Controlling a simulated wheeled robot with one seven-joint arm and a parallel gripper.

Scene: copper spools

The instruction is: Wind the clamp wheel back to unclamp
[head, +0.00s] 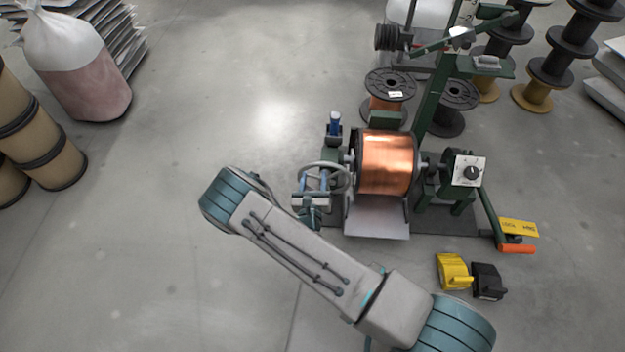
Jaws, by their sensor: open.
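The clamp wheel (341,167) is a grey ring with spokes on the left side of the green winding machine. A copper-wound spool (387,163) sits just right of it, mounted on the machine. My gripper (322,184) is at the left part of the wheel, overlapping it in this view. Its jaws are open. The fingers are small and partly mixed with the spokes, so I cannot tell whether they touch the rim. My forearm crosses the foreground from the lower right and hides some floor.
A dial box (469,172) and an orange-ended lever (517,249) are at the machine's right. A yellow block (453,271) and a black block (487,281) lie in front. Dark spools (457,95) stand behind. Floor (200,110) at left is clear.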

